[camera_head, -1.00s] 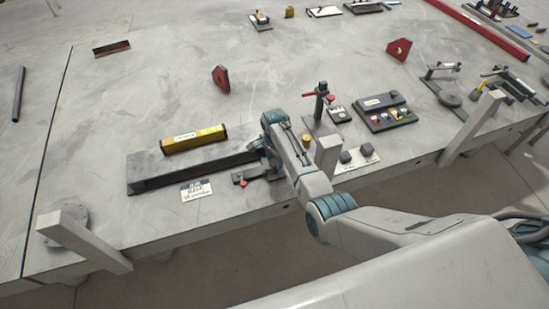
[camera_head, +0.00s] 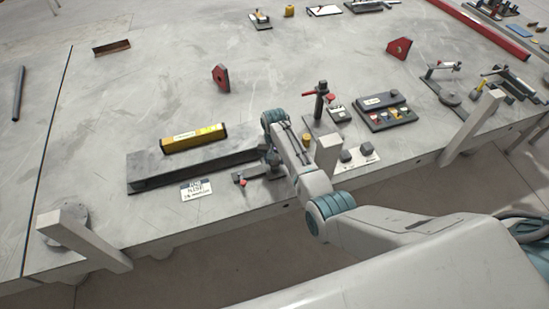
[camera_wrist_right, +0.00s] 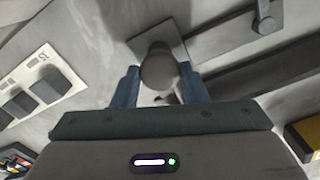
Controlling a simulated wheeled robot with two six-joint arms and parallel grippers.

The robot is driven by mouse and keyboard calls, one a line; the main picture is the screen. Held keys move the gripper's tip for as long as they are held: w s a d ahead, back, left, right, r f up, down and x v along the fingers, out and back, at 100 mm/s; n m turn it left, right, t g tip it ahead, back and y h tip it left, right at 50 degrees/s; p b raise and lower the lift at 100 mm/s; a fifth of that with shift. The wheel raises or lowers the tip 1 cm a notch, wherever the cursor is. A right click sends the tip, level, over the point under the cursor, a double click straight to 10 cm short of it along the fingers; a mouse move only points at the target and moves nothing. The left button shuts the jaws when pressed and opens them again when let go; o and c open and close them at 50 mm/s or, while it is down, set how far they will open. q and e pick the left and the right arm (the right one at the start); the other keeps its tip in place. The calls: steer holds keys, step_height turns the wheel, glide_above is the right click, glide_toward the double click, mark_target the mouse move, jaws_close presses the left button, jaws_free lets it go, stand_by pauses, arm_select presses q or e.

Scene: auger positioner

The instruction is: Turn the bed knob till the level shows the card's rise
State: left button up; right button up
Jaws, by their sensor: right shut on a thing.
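The long dark bed (camera_head: 148,180) lies near the table's front edge in the head view. A yellow level (camera_head: 194,138) rests along its top; its reading is too small to make out. A white card (camera_head: 196,189) with small print stands in front of the bed; I cannot read its value surely. My right gripper (camera_head: 271,157) is at the bed's right end. In the right wrist view, the round dark knob (camera_wrist_right: 158,68) sits between my right gripper's blue fingers (camera_wrist_right: 158,80), which are shut on it. The head view hides the knob behind the gripper. My left gripper is not in view.
A small fixture with a red tip (camera_head: 241,181) sits just left of my right gripper. To its right are a plate with dark blocks (camera_head: 358,156), a red-handled post (camera_head: 319,102) and a dark tray (camera_head: 384,112). Open tabletop lies behind the level.

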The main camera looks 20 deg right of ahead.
steer(key=shift+w+r+n, duration=0.1)
steer(key=shift+n, duration=0.6)
steer(key=o, duration=1)
steer(key=shift+c, duration=0.2)
step_height(320, 180, up, 11)
steer(key=b, duration=0.3)
